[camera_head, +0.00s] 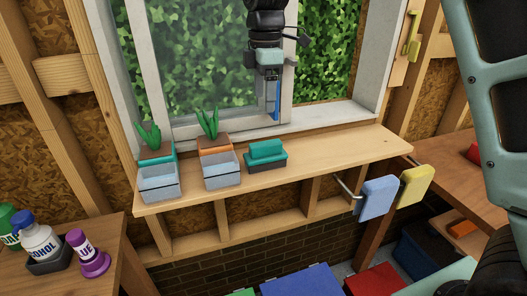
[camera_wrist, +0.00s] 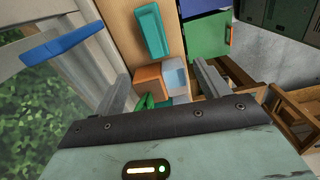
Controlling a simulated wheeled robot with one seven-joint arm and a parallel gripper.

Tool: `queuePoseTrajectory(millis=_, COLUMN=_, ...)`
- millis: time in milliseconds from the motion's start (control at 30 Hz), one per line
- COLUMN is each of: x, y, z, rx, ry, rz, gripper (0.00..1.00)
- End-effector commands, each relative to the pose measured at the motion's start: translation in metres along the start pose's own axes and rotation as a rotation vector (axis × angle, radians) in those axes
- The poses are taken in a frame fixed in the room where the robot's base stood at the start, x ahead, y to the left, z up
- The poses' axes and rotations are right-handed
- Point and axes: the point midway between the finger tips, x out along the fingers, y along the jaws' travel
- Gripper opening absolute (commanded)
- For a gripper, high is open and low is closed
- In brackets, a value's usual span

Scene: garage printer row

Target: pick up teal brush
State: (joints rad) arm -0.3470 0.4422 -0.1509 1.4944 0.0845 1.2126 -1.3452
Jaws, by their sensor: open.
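The teal brush (camera_head: 265,150) looks like a teal block with a darker lower part, lying on the wooden shelf below the window, right of the two plants. It also shows as a long teal shape in the wrist view (camera_wrist: 155,32), beyond my fingertips. My gripper (camera_head: 272,76) hangs in front of the window, well above the shelf and apart from the brush. In the wrist view its two grey fingers (camera_wrist: 161,82) are spread with nothing held; an orange pot (camera_wrist: 148,78) and a pale bin (camera_wrist: 175,77) show in the gap beyond them.
Two potted plants (camera_head: 208,130) and two grey bins (camera_head: 158,182) stand on the shelf's left. A blue window handle (camera_head: 273,103) is close to my gripper. Blue (camera_head: 376,198) and yellow (camera_head: 414,186) items hang at the shelf's right end. The shelf right of the brush is clear.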

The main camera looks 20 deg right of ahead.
Motion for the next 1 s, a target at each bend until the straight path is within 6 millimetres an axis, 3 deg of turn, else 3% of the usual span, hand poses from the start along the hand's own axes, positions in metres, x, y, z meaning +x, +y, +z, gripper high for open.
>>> queuePoseTrajectory(millis=167, x=0.002, y=0.013, z=0.008, rx=-0.046, ry=-0.016, rz=0.002, gripper=0.75)
queuePoseTrajectory(millis=700, x=0.102, y=0.012, z=0.009, rx=-0.047, ry=-0.016, rz=0.001, gripper=0.75)
queuePoseTrajectory(millis=1000, x=0.125, y=0.012, z=0.010, rx=-0.047, ry=-0.016, rz=0.002, gripper=0.75)
